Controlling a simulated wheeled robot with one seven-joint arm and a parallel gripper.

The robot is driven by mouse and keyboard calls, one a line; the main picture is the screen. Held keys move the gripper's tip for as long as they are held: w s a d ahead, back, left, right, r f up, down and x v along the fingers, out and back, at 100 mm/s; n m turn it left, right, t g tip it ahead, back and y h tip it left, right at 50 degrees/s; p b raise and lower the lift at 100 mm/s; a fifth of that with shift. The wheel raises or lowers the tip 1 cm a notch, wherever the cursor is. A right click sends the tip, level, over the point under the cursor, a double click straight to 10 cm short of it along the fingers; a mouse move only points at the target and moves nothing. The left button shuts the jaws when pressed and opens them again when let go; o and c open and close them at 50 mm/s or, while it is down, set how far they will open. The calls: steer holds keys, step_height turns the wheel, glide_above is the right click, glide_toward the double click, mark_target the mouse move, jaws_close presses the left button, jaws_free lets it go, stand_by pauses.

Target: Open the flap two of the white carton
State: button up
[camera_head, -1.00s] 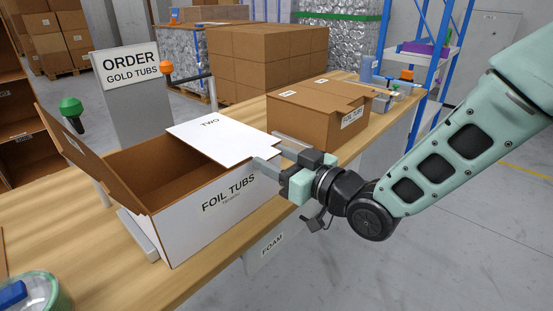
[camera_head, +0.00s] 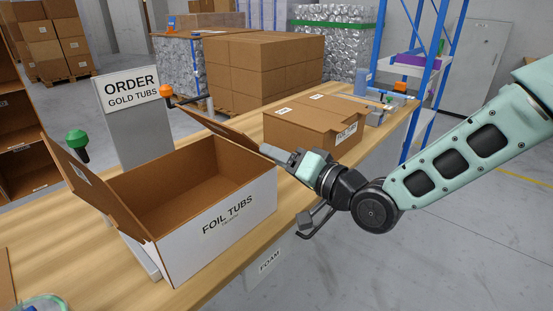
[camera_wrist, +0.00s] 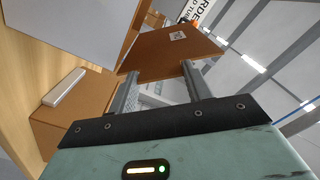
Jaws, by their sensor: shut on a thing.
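The white carton (camera_head: 214,225), marked FOIL TUBS, stands open on the table in the head view, its brown inside bare. Flap two (camera_head: 222,126) is swung up at the carton's right end, its brown face showing; its white lettered face is hidden. The opposite flap (camera_head: 98,190) also stands up at the left. My gripper (camera_head: 272,153) is at the near right corner of flap two and shut on it. In the wrist view, a brown panel (camera_wrist: 165,48) with a small label is at the tips of my gripper (camera_wrist: 158,78); the exact contact is unclear.
A closed brown carton (camera_head: 310,125) stands on the table close behind my gripper. The ORDER sign (camera_head: 132,92) stands behind the white carton. Green (camera_head: 76,141) and orange (camera_head: 166,91) knobs are nearby. The table's front left is mostly clear.

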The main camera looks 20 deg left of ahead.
steer(key=w+d+r+m+p, duration=0.1)
steer(key=w+m, duration=0.5)
steer(key=m, duration=0.6)
steer(key=shift+w+d+r+m+p, duration=0.15)
steer(key=shift+d+m+p, duration=0.15)
steer(key=shift+d+p, duration=0.6)
steer(key=o, duration=1.4)
steer(key=b+v, duration=0.1)
steer(key=v, duration=1.6)
steer(key=shift+b, duration=0.4)
